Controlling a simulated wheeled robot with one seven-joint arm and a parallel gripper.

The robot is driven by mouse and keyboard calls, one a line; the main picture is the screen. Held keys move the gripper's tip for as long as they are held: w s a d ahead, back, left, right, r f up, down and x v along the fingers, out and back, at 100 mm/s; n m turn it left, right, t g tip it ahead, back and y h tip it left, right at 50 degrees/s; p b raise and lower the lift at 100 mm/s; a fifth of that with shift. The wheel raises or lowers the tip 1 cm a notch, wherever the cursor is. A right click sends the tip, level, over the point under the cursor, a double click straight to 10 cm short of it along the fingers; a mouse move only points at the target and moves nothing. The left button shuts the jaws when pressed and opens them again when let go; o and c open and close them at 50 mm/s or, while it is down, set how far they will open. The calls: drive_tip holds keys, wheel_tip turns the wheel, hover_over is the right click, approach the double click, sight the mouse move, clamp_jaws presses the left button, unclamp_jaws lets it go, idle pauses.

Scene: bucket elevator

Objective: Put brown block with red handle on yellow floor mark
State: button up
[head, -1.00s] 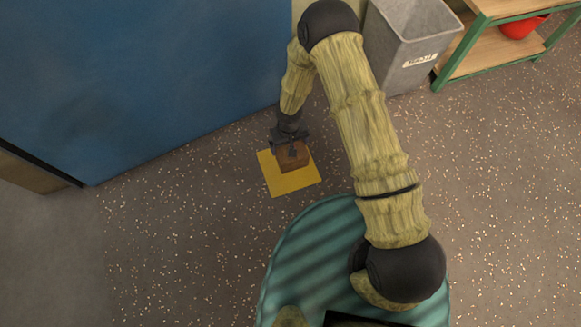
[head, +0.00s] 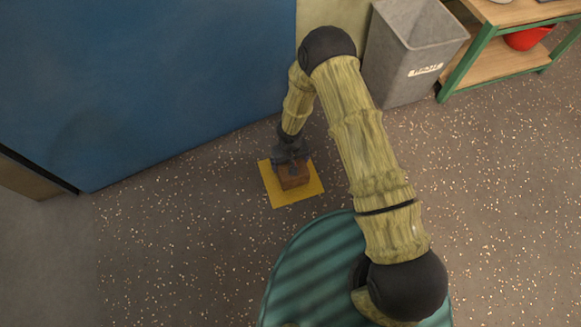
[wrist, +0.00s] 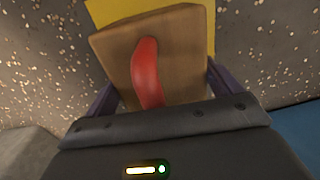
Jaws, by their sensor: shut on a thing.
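The brown block (head: 293,179) is over the yellow floor mark (head: 282,198), within its outline in the head view. I cannot tell whether it touches the mark. In the wrist view the block (wrist: 182,55) fills the upper middle, with its red handle (wrist: 147,75) facing the camera. A strip of the yellow mark (wrist: 105,12) shows behind it. My gripper (head: 291,160) is above the block, its fingers at the block's two sides and shut on it. The fingertips are partly hidden.
A large blue panel (head: 140,80) stands behind and left of the mark. A grey bin (head: 410,55) and a green-framed shelf (head: 490,55) with a red bowl (head: 527,38) stand at the upper right. The speckled floor (head: 190,240) around the mark is clear.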

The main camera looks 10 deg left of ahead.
drive_tip(key=shift+f+b, duration=1.2)
drive_tip(key=shift+f, duration=0.6)
drive_tip(key=shift+f, duration=0.15)
drive_tip(key=o, duration=1.2)
drive_tip(key=shift+c, duration=0.2)
wheel_tip(320, 180, up, 12)
drive_tip(key=p, duration=0.7)
drive_tip(key=shift+p, duration=0.35)
drive_tip(key=shift+w, duration=0.1)
